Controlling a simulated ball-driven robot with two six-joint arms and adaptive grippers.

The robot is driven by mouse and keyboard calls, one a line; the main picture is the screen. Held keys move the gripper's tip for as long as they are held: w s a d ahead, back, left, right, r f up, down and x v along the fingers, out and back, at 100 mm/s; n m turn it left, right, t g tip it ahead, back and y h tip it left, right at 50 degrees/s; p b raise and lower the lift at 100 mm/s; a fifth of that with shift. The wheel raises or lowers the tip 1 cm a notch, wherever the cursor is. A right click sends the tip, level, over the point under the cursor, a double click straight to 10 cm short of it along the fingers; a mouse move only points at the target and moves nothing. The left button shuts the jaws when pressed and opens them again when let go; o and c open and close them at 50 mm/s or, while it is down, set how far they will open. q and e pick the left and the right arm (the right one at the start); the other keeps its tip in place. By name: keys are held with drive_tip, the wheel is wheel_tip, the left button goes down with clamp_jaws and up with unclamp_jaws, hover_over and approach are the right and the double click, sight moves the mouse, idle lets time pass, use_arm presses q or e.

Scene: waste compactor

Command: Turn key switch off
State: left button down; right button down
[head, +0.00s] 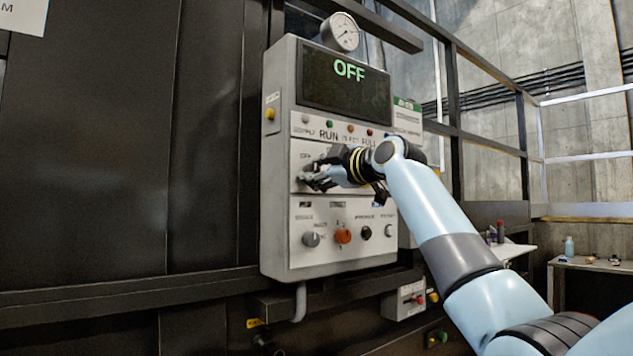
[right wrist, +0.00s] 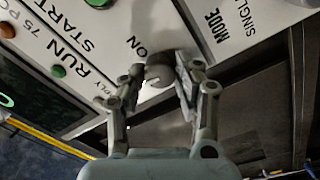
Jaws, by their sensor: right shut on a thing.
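The grey control panel (head: 282,215) is on the dark machine wall, and its screen (head: 345,82) reads "OFF" in green. My right gripper (head: 318,180) is at the left part of the panel's middle plate. In the right wrist view my right gripper (right wrist: 160,78) has its two fingers on either side of the round dark key switch (right wrist: 158,70), shut on it. The word "ON" shows beside the switch. In the head view the gripper hides the switch. My left gripper is not in view.
Below the gripper are a grey knob (head: 311,240), an orange knob (head: 342,236) and a black knob (head: 365,233). Small lamps line the strip above. A gauge (head: 341,32) tops the panel. A small box (head: 405,300) is mounted below it.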

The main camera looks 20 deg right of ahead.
drive_tip(key=shift+f+n+b, duration=0.15)
drive_tip(key=shift+n+b, duration=0.2)
drive_tip(key=shift+n, duration=0.15)
drive_tip(key=c, duration=0.9)
unclamp_jaws()
drive_tip(key=shift+c, duration=0.2)
drive_tip(key=v, duration=1.2)
